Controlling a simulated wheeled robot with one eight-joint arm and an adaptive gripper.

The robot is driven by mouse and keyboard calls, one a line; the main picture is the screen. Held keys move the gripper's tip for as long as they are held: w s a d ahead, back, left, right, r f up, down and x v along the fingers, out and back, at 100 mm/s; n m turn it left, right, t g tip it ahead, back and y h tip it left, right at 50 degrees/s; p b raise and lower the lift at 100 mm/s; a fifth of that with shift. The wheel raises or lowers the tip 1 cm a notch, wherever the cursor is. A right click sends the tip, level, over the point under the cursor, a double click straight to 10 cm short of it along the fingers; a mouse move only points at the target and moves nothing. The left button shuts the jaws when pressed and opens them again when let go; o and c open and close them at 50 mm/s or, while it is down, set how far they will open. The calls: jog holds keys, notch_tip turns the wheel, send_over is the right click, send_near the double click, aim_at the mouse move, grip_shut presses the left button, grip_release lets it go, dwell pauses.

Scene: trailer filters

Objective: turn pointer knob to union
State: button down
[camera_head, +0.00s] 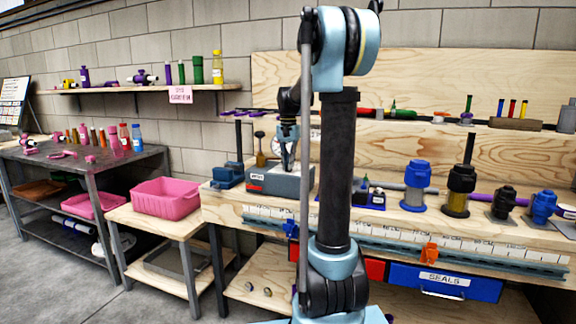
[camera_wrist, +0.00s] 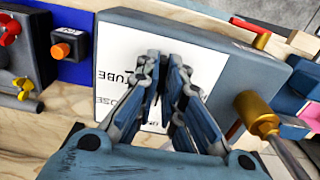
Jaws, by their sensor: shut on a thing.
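A grey selector box (camera_head: 268,181) stands on the wooden bench, with a small label on its front. In the wrist view, the grey box (camera_wrist: 225,62) has a white plate (camera_wrist: 112,75) with upside-down lettering; "TUBE" and part of "HOSE" can be read. My gripper (camera_head: 288,160) points down onto the box top. In the wrist view, my gripper (camera_wrist: 166,75) has its fingers close together over the plate, shut on the pointer knob. The fingers hide the knob, so its pointing direction cannot be told. No "union" lettering shows.
A brass fitting with a metal rod (camera_wrist: 255,110) stands close right of the fingers in the wrist view. An orange button on a dark box (camera_wrist: 65,45) is at the left. Blue and dark fittings (camera_head: 418,185) stand along the bench. A pink bin (camera_head: 166,197) is at left.

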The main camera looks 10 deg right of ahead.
jog(key=shift+a, duration=0.1)
dwell(0.4)
jog(key=c, duration=1.7)
grip_release()
jog(key=shift+r, duration=0.1)
notch_tip(320, 180, up, 12)
jog(key=shift+w+f, duration=0.1)
jog(key=shift+f, duration=0.05)
